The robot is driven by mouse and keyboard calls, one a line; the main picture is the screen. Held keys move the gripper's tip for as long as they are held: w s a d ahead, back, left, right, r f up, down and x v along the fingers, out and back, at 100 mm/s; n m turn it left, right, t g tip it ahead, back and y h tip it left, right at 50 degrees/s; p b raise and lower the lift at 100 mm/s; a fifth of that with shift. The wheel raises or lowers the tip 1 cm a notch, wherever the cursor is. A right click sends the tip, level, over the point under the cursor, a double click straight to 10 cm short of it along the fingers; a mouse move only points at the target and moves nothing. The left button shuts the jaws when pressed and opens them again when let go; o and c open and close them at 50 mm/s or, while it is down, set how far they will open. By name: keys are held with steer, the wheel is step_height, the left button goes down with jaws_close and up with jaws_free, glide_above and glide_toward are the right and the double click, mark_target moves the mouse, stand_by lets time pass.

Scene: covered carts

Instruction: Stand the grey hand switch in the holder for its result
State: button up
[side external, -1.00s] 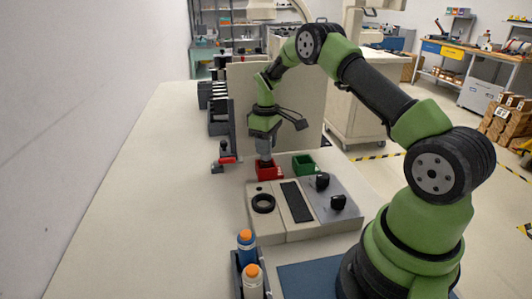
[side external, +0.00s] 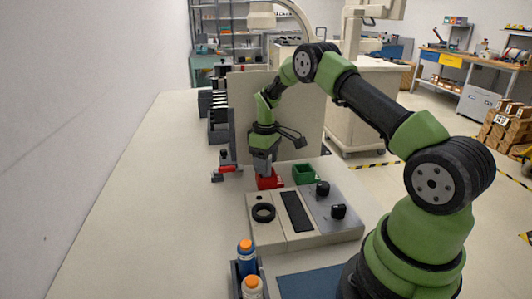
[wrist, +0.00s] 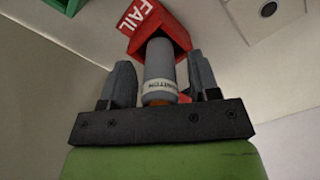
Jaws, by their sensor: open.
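The grey hand switch (wrist: 160,68) has a white lettered band and an orange-brown end toward my gripper in the wrist view. Its far end is inside the red holder (wrist: 176,35) marked FAIL; how deep it sits is hidden. My gripper (wrist: 161,62) is open, with one finger on each side of the switch and visible gaps. In the side view my gripper (side external: 263,165) is low over the red holder (side external: 270,184) and hides the switch. The green holder (side external: 306,174) stands to its right and looks empty; its edge shows in the wrist view (wrist: 68,5).
A test box (side external: 270,233) with a dark ring and black knobs stands in front of the holders. A dark rack (side external: 236,275) holds orange-capped cylinders nearer the camera. A red-handled device (side external: 226,168) is to the left, and an upright beige panel (side external: 302,105) is behind.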

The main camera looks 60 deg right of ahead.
step_height(320, 180, up, 12)
steer(key=shift+f, duration=0.25)
steer(key=s+a+r+m+t, duration=0.1)
steer(key=s+a+r+t, duration=0.1)
steer(key=s+a+r, duration=0.4)
steer(key=s+a+r+m+t, duration=0.2)
steer(key=s+a+r, duration=0.1)
steer(key=a+r, duration=0.5)
steer(key=s+a+m+t+y, duration=0.1)
steer(key=s+a, duration=0.2)
steer(key=s, duration=0.4)
steer(key=s+a+m+t+y, duration=0.1)
steer(key=s+a+t, duration=0.1)
steer(key=s+a, duration=0.2)
steer(key=shift+s+r+m, duration=0.2)
steer(key=shift+s+m, duration=0.2)
steer(key=shift+s, duration=1.1)
